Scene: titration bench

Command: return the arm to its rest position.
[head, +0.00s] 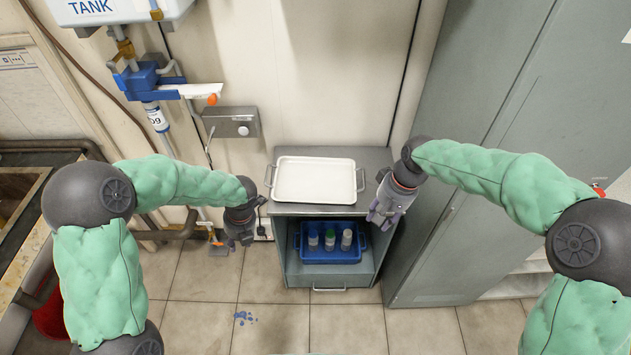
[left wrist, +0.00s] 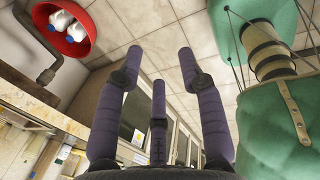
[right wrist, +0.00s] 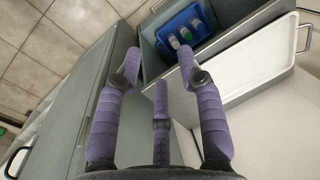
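My left arm (head: 185,183) reaches in from the left, bent at the elbow. Its gripper (head: 236,245) hangs in front of the wall, left of the grey cabinet. In the left wrist view its fingers (left wrist: 157,58) are spread with nothing between them. My right arm (head: 490,170) reaches in from the right. Its gripper (head: 378,220) hangs beside the cabinet's right front corner. In the right wrist view its fingers (right wrist: 160,58) are spread and empty. Neither gripper holds anything.
A white tray (head: 315,178) with handles rests on the grey cabinet (head: 380,160). A blue bin (head: 330,256) with 3 capped bottles sits in its open shelf. A tall grey locker (head: 500,80) stands at right. Blue spots (head: 244,317) mark the tiled floor.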

